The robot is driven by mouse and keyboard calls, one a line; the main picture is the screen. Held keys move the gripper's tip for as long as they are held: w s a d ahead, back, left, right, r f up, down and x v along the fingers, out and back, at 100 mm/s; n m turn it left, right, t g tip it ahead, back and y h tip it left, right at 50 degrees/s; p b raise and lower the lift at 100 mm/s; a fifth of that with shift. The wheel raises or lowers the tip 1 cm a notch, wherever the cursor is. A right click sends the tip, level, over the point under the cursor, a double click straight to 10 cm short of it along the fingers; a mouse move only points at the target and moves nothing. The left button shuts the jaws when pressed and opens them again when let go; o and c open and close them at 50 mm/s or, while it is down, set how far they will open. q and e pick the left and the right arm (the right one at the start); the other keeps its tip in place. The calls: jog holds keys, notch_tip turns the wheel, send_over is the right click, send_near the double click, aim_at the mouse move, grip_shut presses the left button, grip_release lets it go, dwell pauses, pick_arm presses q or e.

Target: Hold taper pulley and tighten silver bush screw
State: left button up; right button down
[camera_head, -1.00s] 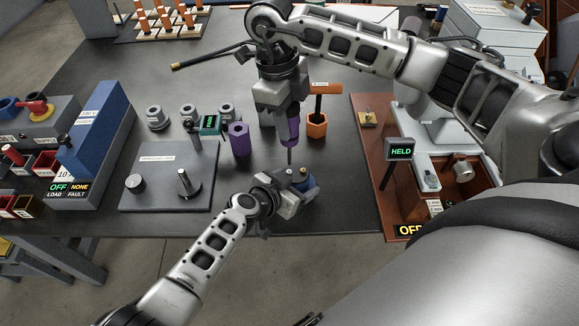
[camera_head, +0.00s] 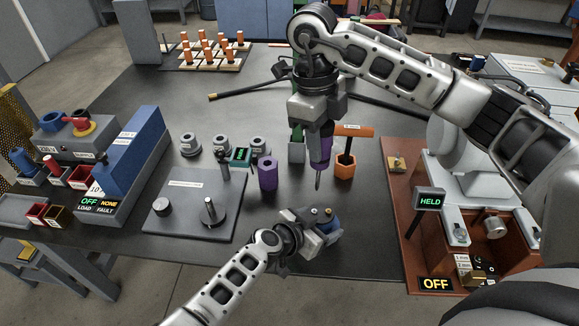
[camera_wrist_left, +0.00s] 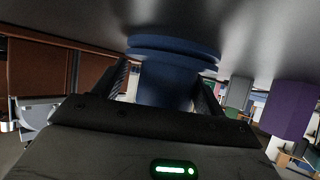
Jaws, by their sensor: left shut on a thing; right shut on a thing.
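The blue taper pulley (camera_head: 331,226) is near the front of the dark table. My left gripper (camera_head: 318,232) is shut on it. In the left wrist view, the pulley (camera_wrist_left: 165,72) sits between the two fingers. Small metallic parts (camera_head: 327,211) show on its top; I cannot tell which is the silver bush screw. My right gripper (camera_head: 319,128) is shut on a purple-handled screwdriver (camera_head: 320,150). The screwdriver points down, its tip above the pulley and apart from it. The rest of the pulley's underside is hidden in the head view.
A purple hexagonal holder (camera_head: 268,175) stands empty left of the screwdriver. An orange holder (camera_head: 345,166) with an orange-handled tool stands right. A grey plate (camera_head: 180,220) with a post lies left. A "HELD" display (camera_head: 429,200) stands before the roaster at right. Table between pulley and plate is clear.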

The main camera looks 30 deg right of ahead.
pick_arm(q)
jog(key=shift+a+f, duration=0.2)
jog(key=shift+f, duration=0.1)
jog(key=o, duration=1.2)
jog(key=shift+o, duration=0.2)
jog(key=shift+a, duration=0.15)
